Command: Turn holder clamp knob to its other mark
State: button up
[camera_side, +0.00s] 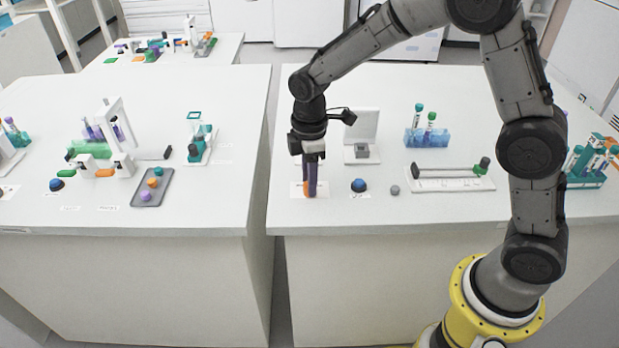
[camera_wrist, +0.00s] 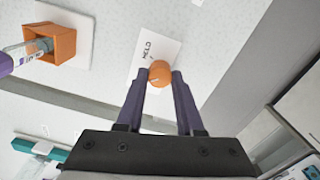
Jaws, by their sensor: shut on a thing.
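The orange clamp knob (camera_wrist: 160,74) sits on a white card (camera_wrist: 150,55) lettered "HELD". A small pale line shows on its top, but which mark it points to is too small to tell. My gripper (camera_wrist: 160,75) has its two purple fingers on either side of the knob, shut on it. In the side view my gripper (camera_side: 310,191) points straight down at the table, and only a sliver of the orange knob shows beside the fingers. An orange square holder (camera_wrist: 62,40) on a white base stands at the left of the wrist view, with a clear, purple-ended tube (camera_wrist: 28,52) at it.
A blue dome button (camera_side: 358,185) and a small grey knob (camera_side: 395,190) are right of my gripper. Behind are a white stand (camera_side: 362,128) and a blue tube rack (camera_side: 427,138). A white tray with a dark bar (camera_side: 450,183) lies further right. The table's front edge is close.

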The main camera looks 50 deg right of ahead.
grip_shut()
jog(key=shift+m, duration=0.3)
jog(key=m, duration=0.6)
jog(key=shift+r, duration=0.1)
jog(key=m, duration=0.7)
jog(key=shift+m, duration=0.3)
jog(key=o, duration=0.9)
grip_release()
jog(key=shift+o, duration=0.2)
notch_tip(320, 180, up, 14)
